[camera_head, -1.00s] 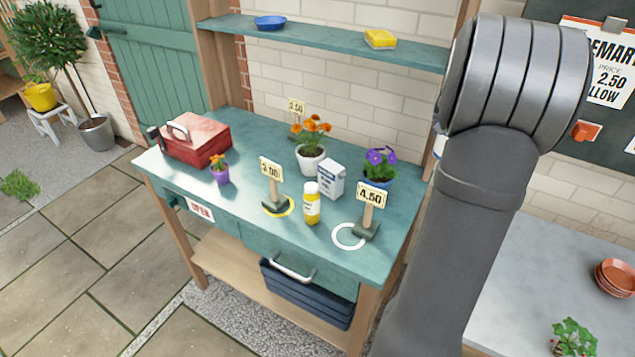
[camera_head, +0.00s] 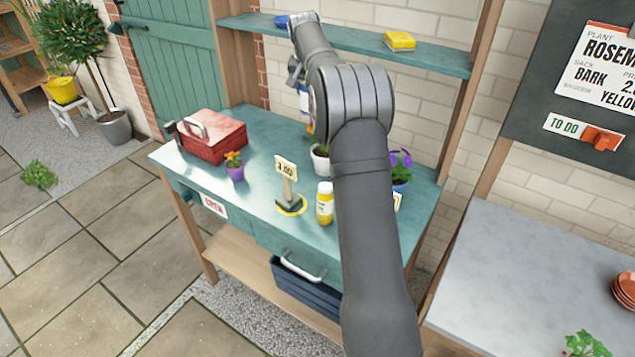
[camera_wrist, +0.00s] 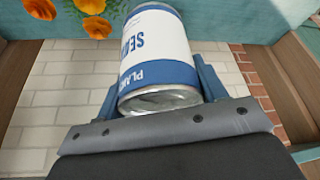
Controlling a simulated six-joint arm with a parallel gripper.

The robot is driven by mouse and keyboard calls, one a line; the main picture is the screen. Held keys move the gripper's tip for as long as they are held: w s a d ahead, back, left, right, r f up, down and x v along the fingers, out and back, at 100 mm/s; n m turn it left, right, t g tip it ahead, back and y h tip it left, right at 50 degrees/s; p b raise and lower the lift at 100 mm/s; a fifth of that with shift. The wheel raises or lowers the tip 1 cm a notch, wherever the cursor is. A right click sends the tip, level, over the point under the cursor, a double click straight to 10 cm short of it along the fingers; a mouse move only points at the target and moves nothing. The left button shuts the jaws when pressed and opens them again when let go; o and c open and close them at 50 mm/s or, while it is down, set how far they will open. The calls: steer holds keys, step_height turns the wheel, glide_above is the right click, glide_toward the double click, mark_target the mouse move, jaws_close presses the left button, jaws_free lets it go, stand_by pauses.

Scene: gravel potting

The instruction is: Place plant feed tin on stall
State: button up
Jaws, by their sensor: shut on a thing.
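My gripper (camera_wrist: 160,88) is shut on a tin (camera_wrist: 158,45) with a blue and white label and a bare metal end. Part of its label reads "PLANT" and "SEA". The tin also shows in the head view (camera_head: 304,98), in front of the brick wall and above the back of the teal stall (camera_head: 262,205). It is held clear of the stall top. My arm hides most of my gripper and the right part of the stall in the head view.
On the stall stand a red toolbox (camera_head: 212,137), a small purple pot (camera_head: 235,173), a price sign (camera_head: 286,170), a yellow bottle (camera_head: 325,205) and a white pot (camera_head: 320,163). A purple-flowered plant (camera_head: 402,165) is partly hidden. A shelf (camera_head: 440,55) runs above. Orange flowers (camera_wrist: 92,8) are near the tin.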

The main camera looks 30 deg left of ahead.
steer(key=s+a+f+n+y, duration=0.2)
steer(key=s+a+f+n, duration=0.35)
steer(key=a+f, duration=0.2)
steer(key=shift+m+g, duration=0.35)
steer(key=shift+g, duration=0.15)
steer(key=shift+s+a+f, duration=0.15)
steer(key=shift+f, duration=1.5)
steer(key=shift+s+a+f, duration=0.15)
steer(key=shift+s+f, duration=0.05)
steer(key=shift+f, duration=1.4)
steer(key=shift+s+a+f, duration=0.15)
steer(key=shift+f, duration=1.5)
steer(key=shift+f, duration=0.2)
steer(key=o, duration=1.2)
steer(key=shift+r, duration=0.1)
steer(key=v, duration=1.2)
steer(key=shift+a+r, duration=0.15)
steer(key=shift+a, duration=0.1)
